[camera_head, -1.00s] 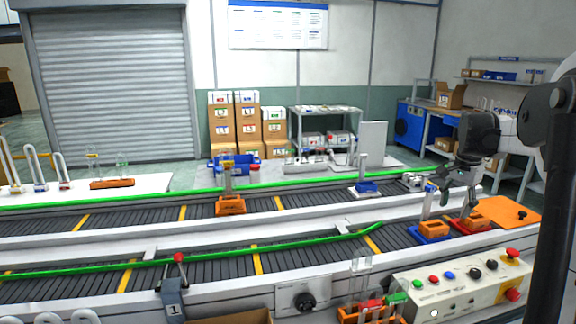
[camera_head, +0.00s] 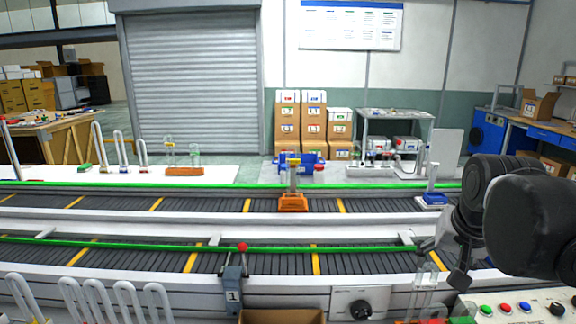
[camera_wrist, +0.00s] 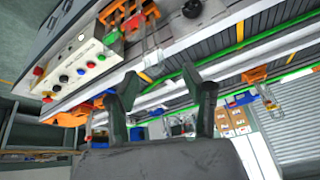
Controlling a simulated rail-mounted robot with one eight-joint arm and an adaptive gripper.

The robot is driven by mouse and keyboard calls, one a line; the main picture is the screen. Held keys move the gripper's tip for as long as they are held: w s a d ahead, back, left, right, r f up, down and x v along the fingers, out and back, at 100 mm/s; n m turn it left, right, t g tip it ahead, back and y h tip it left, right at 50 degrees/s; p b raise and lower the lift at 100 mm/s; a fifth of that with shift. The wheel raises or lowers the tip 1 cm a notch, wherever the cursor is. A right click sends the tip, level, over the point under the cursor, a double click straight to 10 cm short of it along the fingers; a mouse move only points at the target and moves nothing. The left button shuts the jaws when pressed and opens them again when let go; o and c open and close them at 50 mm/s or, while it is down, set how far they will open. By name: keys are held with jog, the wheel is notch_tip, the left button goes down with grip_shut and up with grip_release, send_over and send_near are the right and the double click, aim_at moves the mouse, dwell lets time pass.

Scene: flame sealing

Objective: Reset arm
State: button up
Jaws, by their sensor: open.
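My gripper (camera_head: 443,262) hangs at the right of the head view, above the near conveyor's right end, with my dark arm links behind it. In the wrist view my gripper (camera_wrist: 162,85) has its two dark fingers spread wide, with nothing between them. An orange holder (camera_head: 293,202) stands on the far conveyor, apart from the gripper. A blue holder (camera_head: 435,199) stands farther right on the same conveyor, close to my arm in the picture.
The control panel (camera_wrist: 82,62) with coloured buttons lies near the gripper. A red-topped lever (camera_head: 242,247) rises at the front conveyor edge. Glass tubes (camera_head: 95,300) stand at the lower left. A white bench (camera_head: 60,177) lies behind the conveyors. Stacked boxes (camera_head: 302,125) stand farther back.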

jog(key=s+a+f+n+t+y, duration=0.1)
jog(key=s+a+f+n, duration=0.3)
jog(key=s+a, duration=0.5)
notch_tip(320, 180, down, 3)
jog(key=shift+s+r+n+t, duration=0.1)
jog(key=shift+s+n+t, duration=0.25)
jog(key=shift+t, duration=0.15)
jog(key=shift+c, duration=0.2)
